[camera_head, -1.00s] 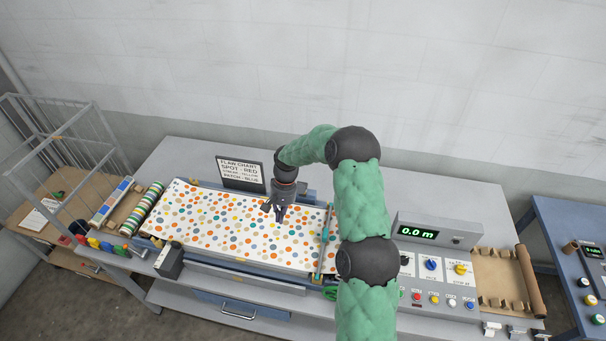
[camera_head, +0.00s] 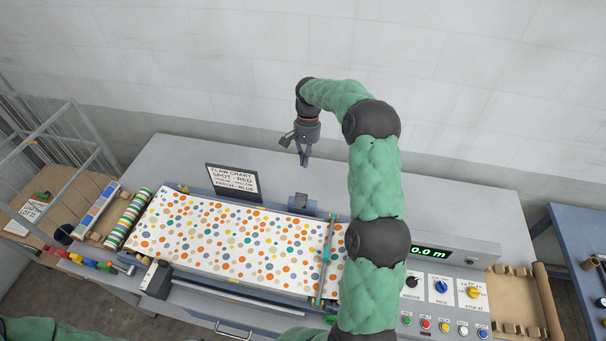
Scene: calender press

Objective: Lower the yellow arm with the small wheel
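I cannot make out a yellow arm with a small wheel for certain. Only small yellow bits show along the edges of the press bed, such as one at the back left corner (camera_head: 183,188). A spotted sheet (camera_head: 215,236) lies flat over the bed, and a teal bar (camera_head: 326,262) crosses its right end. My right gripper (camera_head: 304,160) hangs above the back of the table, fingers down and together, with nothing seen between them. It is behind a grey block (camera_head: 303,205) at the bed's back edge. My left arm shows only at the bottom edge; its gripper is out of frame.
A flaw chart sign (camera_head: 232,182) stands behind the bed. A control panel (camera_head: 440,288) with knobs and buttons is at the right, partly behind my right arm. A striped roll (camera_head: 128,218) lies at the left. The back right tabletop (camera_head: 450,207) is clear.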

